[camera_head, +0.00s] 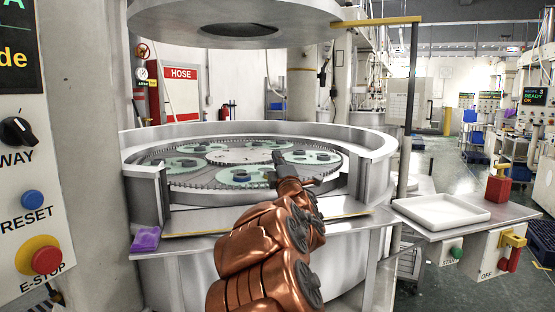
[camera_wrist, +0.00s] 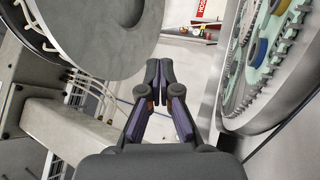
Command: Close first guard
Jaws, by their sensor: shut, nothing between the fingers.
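The lapping machine (camera_head: 255,145) stands in front of me with a raised silver curved guard wall (camera_head: 375,145) around its back and sides. The wall is open at the front, above a sill with a yellow strip (camera_head: 200,233). I cannot tell which part is the first guard. My gripper (camera_head: 281,158) reaches through this opening over the geared plate. Its tip is partly dark against the plate, and whether it touches anything is unclear. In the wrist view my gripper (camera_wrist: 159,72) is shut and empty, with the toothed carriers (camera_wrist: 265,70) to its right.
A round upper plate (camera_head: 235,22) hangs over the machine. A vertical post with a yellow arm (camera_head: 375,22) stands at right. A white tray (camera_head: 440,209) and a red block (camera_head: 497,188) sit on the right side table. A control panel (camera_head: 25,160) is close at left.

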